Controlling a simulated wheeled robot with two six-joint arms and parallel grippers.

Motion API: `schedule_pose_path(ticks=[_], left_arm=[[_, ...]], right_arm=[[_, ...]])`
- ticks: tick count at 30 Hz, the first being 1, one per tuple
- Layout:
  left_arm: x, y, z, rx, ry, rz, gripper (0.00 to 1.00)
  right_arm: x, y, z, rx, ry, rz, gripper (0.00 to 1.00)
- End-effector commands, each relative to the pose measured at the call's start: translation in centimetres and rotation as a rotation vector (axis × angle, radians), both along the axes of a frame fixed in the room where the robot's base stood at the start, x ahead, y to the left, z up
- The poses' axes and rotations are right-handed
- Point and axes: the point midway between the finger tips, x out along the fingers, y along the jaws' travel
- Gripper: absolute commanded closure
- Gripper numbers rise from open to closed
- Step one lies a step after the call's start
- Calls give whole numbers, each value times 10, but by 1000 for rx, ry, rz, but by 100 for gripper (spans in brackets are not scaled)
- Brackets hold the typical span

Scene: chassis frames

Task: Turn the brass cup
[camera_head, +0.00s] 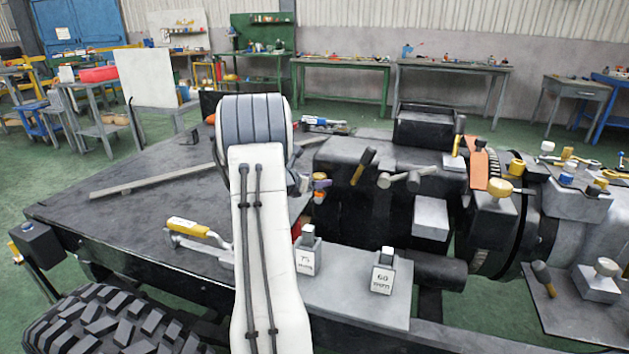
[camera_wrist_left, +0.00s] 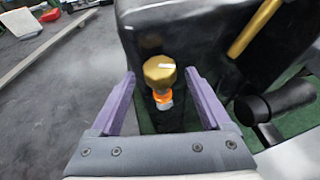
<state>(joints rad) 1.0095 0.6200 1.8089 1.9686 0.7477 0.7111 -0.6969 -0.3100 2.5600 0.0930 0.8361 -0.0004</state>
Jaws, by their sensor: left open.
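The brass cup (camera_wrist_left: 159,71) shows in the left wrist view as a gold, faceted cap above an orange ring and a pale lower part. It also shows small in the head view (camera_head: 320,177), just right of my left arm. My left gripper (camera_wrist_left: 160,76) is open, with one purple finger on each side of the cup. Gaps show between the cup and both fingers, and nothing is held. In the head view my white arm hides most of this gripper. My right gripper is in neither view.
A black block (camera_wrist_left: 205,35) stands right behind the cup, with a brass-coloured handle (camera_wrist_left: 257,28) to the right. Weights marked 75 (camera_head: 307,262) and 60 (camera_head: 382,280) stand on a grey plate. A yellow-handled tool (camera_head: 188,228) lies left of my arm.

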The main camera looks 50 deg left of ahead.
Motion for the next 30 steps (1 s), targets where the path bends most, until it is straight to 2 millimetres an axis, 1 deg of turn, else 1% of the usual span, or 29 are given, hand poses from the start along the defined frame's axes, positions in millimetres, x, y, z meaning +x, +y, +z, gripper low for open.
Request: schedule_pose_path(ticks=[2,3,5,6,8,9,14,20,26,30], left_arm=[[0,0,0,0,0,0,19],[0,0,0,0,0,0,23],[0,0,0,0,0,0,46],[0,0,0,0,0,0,61],[0,0,0,0,0,-1,84],[0,0,0,0,0,-1,100],[0,0,1,0,0,-5,100],[-1,2,2,-1,1,-54,100],[-2,6,4,-1,2,-176,100],[-2,9,5,-2,1,-294,100]], right_arm=[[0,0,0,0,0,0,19],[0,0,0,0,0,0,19],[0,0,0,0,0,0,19],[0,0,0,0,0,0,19],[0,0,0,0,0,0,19],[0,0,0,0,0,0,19],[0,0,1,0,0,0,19],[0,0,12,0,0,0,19],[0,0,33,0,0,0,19],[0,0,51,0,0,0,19]])
